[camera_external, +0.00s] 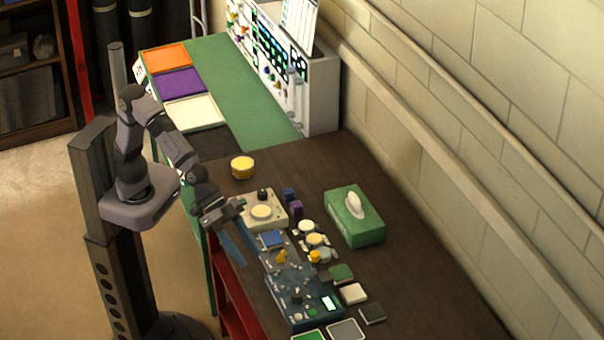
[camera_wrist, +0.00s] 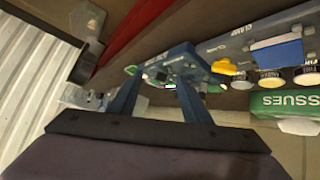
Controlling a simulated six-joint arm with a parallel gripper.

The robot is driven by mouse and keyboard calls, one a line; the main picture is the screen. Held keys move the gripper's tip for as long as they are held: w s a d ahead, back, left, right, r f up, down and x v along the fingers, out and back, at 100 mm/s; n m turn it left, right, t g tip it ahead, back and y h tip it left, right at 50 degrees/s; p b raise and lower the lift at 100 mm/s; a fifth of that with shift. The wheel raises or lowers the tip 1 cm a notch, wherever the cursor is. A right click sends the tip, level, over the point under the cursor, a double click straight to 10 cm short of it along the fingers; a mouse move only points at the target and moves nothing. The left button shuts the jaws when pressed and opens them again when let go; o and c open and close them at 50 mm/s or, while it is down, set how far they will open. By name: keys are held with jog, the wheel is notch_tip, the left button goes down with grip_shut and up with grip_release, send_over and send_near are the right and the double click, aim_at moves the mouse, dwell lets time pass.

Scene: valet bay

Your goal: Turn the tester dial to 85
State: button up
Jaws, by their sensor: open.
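The tester (camera_external: 285,309) is a blue-grey box near the front edge of the dark bench, with a small lit screen (camera_external: 329,303). A dark round knob on its face looks like the dial (camera_external: 296,296); its pointer and numbers are too small to read. My gripper (camera_external: 241,262) is open and empty, its blue fingers pointing down beside the bench's front edge, apart from the tester. In the wrist view the tester (camera_wrist: 190,62) shows beyond the spread fingers of my gripper (camera_wrist: 159,86). The dial's setting cannot be told there.
A clamp panel with a yellow lever (camera_wrist: 224,67) adjoins the tester. A white unit with a round pad (camera_external: 250,222) and a yellow round tin (camera_external: 242,167) stand farther back. A green tissue box (camera_external: 352,228) and several small blocks lie right. Bare bench lies at far right.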

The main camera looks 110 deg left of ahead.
jog(key=w+d+r+n+t+y+b, duration=0.1)
jog(key=w+d+n+t+y+b, duration=0.2)
jog(key=w+d+t, duration=0.6)
jog(key=n+g+y+b, duration=0.1)
jog(key=n+y+b, duration=0.2)
jog(key=y+b, duration=0.3)
send_near(290, 299)
jog(key=w+r, duration=0.1)
jog(key=w+r+y+p, duration=0.1)
jog(key=shift+w+r, duration=0.15)
jog(key=shift+w, duration=0.2)
jog(key=shift+p+x, duration=0.9)
jog(key=shift+x, duration=2.8)
jog(key=shift+a, duration=0.15)
jog(key=c, duration=1)
jog(key=shift+c, duration=0.2)
